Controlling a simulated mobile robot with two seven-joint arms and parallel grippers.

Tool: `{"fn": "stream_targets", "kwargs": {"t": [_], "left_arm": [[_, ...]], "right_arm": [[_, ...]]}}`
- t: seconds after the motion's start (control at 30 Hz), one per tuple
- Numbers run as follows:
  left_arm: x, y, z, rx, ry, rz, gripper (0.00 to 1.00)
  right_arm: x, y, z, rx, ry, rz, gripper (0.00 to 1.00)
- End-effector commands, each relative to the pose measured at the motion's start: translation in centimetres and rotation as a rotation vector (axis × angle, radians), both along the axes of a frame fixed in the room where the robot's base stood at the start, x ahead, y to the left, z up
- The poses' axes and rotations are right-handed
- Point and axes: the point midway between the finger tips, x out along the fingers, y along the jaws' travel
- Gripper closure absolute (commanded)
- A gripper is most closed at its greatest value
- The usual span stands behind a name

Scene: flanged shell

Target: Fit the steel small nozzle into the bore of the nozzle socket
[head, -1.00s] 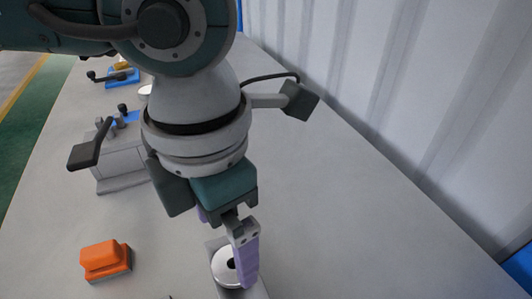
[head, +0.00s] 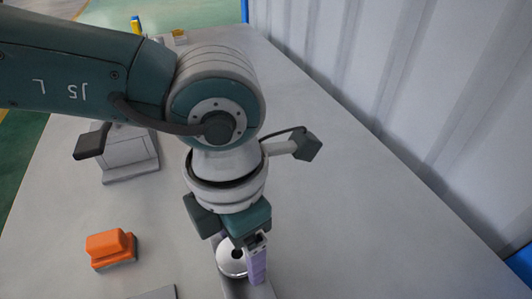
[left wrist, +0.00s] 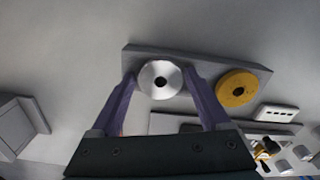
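The steel small nozzle appears as a shiny steel disc with a dark central hole (left wrist: 160,80), lying on a grey bar (left wrist: 205,62). In the head view the disc (head: 226,260) is partly covered by my left gripper (head: 248,268). In the left wrist view the purple fingers of my left gripper (left wrist: 159,76) stand either side of the disc. Narrow gaps seem to show between fingertips and rim, so the gripper looks open around it. I cannot make out the nozzle socket for certain. My right gripper is not in view.
A golden ring (left wrist: 237,89) lies on the same bar, right of the disc. An orange block (head: 110,246) sits left on the table, and a grey block (head: 130,155) stands farther back. A white plate with holes (left wrist: 277,113) is at right. A corrugated wall (head: 420,100) borders the table.

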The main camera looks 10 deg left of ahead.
Motion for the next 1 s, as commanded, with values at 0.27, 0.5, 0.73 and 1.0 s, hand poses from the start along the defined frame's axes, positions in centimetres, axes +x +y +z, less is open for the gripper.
{"fn": "stream_targets", "kwargs": {"t": [0.27,0.5,0.73,1.0], "left_arm": [[0.02,0.02,0.03,0.0,0.0,0.0,0.53],[0.02,0.02,0.03,0.0,0.0,0.001,0.8],[0.02,0.02,0.04,0.0,0.0,0.001,1.0],[0.06,-0.01,0.21,-0.001,-0.001,0.0,1.0]], "right_arm": [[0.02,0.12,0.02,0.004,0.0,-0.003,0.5],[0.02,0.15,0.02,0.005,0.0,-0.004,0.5],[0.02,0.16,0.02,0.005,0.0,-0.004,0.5],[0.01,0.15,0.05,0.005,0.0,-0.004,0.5]]}}
